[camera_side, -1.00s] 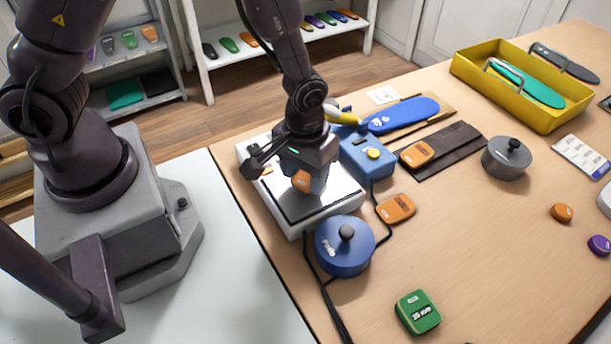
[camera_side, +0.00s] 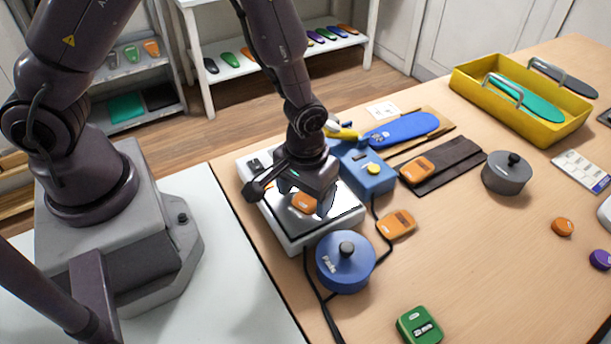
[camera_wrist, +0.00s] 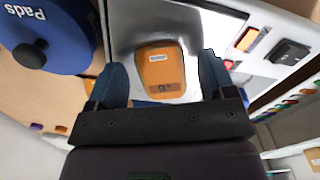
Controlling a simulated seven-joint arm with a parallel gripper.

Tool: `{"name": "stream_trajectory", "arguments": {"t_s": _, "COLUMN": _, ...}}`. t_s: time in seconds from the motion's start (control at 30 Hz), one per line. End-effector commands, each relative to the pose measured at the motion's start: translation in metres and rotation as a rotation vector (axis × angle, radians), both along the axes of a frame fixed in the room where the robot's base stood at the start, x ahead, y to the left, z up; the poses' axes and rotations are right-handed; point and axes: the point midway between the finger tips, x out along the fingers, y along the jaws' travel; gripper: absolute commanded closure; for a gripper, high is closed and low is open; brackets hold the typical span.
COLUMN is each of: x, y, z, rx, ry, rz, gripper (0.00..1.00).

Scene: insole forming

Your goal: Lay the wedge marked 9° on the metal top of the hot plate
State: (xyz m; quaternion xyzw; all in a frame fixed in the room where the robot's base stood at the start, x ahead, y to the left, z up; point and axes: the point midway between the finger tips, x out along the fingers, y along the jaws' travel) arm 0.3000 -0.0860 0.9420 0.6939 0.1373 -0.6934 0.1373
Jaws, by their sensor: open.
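An orange wedge (camera_side: 304,203) lies on the shiny metal top of the white hot plate (camera_side: 289,238). My gripper (camera_side: 305,196) is low over the plate. Its blue-grey fingers stand open on either side of the wedge, with a gap at each side in the wrist view (camera_wrist: 162,77). Two similar orange wedges lie elsewhere: one (camera_side: 417,170) on a dark mat, one (camera_side: 397,224) on the table.
A grey pot (camera_side: 506,177) and yellow tray (camera_side: 540,122) are farther right.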

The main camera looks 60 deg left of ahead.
Motion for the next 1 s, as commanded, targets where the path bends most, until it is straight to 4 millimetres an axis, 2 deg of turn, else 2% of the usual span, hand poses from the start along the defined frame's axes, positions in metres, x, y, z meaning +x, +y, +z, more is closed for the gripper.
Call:
{"name": "stream_trajectory", "arguments": {"t_s": 0.17, "x": 0.001, "y": -0.001, "z": 0.027, "rx": -0.002, "ry": -0.006, "rz": -0.002, "gripper": 0.24}}
{"name": "stream_trajectory", "arguments": {"t_s": 0.5, "x": 0.001, "y": -0.001, "z": 0.096, "rx": -0.002, "ry": -0.005, "rz": -0.002, "gripper": 0.24}}
{"name": "stream_trajectory", "arguments": {"t_s": 0.77, "x": 0.0, "y": 0.001, "z": 0.123, "rx": -0.005, "ry": -0.008, "rz": -0.004, "gripper": 0.24}}
{"name": "stream_trajectory", "arguments": {"t_s": 0.83, "x": -0.001, "y": 0.005, "z": 0.135, "rx": -0.017, "ry": -0.027, "rz": -0.016, "gripper": 0.24}}
{"name": "stream_trajectory", "arguments": {"t_s": 1.0, "x": -0.013, "y": 0.025, "z": 0.189, "rx": -0.062, "ry": -0.136, "rz": -0.096, "gripper": 0.24}}
